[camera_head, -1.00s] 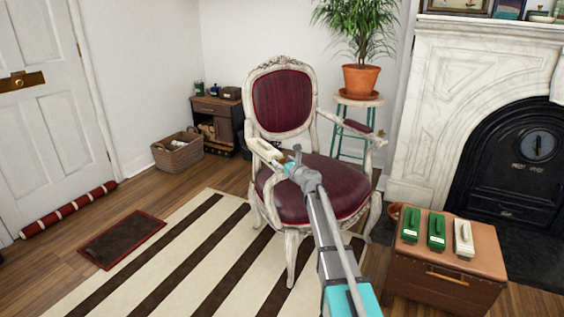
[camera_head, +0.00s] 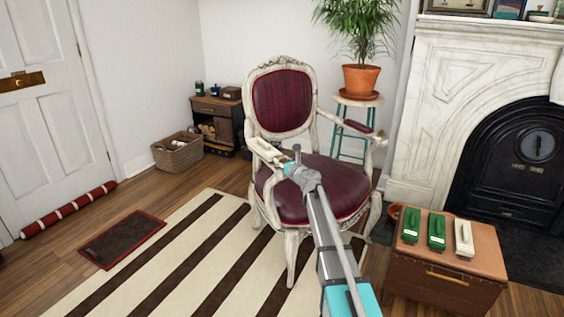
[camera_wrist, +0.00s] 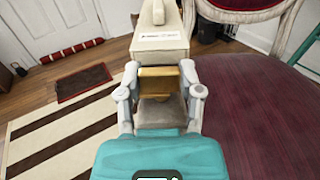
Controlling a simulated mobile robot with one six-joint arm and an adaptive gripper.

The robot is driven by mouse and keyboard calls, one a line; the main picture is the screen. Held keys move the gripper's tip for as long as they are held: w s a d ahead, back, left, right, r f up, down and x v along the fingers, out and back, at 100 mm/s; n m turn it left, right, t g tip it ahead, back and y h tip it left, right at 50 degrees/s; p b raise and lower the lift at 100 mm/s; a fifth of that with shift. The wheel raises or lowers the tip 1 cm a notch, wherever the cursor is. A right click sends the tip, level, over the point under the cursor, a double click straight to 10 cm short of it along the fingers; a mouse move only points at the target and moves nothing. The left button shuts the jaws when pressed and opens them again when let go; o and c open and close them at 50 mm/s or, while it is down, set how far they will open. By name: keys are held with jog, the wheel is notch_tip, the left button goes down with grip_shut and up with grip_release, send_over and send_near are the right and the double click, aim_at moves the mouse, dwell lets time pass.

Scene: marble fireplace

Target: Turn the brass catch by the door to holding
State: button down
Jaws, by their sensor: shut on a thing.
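A cream device (camera_head: 264,151) sits by the left arm of the chair, on the side toward the door. In the wrist view, the cream device (camera_wrist: 160,40) has a rounded handle on top and a label too small to read. The brass catch (camera_wrist: 158,80) sticks out from its near end. My gripper (camera_wrist: 160,92) is shut on the brass catch, with one finger at each side. In the head view, my gripper (camera_head: 284,160) is at the device's right end, and the catch is too small to read its setting.
The chair's dark red seat (camera_head: 322,190) lies under and right of my arm. A brown trunk (camera_head: 440,292) at the right holds two green devices and one cream one. A plant stand (camera_head: 356,102) stands behind the chair.

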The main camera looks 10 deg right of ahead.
jog(key=shift+m+t+h, duration=0.3)
jog(key=shift+m+h, duration=0.2)
jog(key=shift+h, duration=0.3)
jog(key=m+h, duration=0.3)
jog(key=h, duration=0.1)
jog(key=shift+a+t+h, duration=0.1)
jog(key=shift+t+h, duration=0.3)
jog(key=m+h, duration=0.2)
jog(key=h, duration=0.1)
jog(key=m+g+h, duration=0.1)
jog(key=m+h, duration=0.1)
jog(key=h, duration=0.1)
jog(key=shift+w+a+m+h, duration=0.1)
jog(key=shift+w+m+h, duration=0.05)
jog(key=shift+m+h, duration=0.2)
jog(key=m+g+h, duration=0.2)
jog(key=m+h, duration=0.1)
jog(key=h, duration=0.1)
jog(key=m+g+h, duration=0.3)
jog(key=shift+w+g+h, duration=0.15)
jog(key=shift+g+h, duration=0.15)
jog(key=shift+h, duration=0.05)
jog(key=shift+m+g+h, duration=1.3)
jog(key=shift+m+g, duration=0.25)
jog(key=shift+g, duration=0.95)
jog(key=shift+c, duration=1.2)
grip_release()
jog(key=shift+s, duration=0.2)
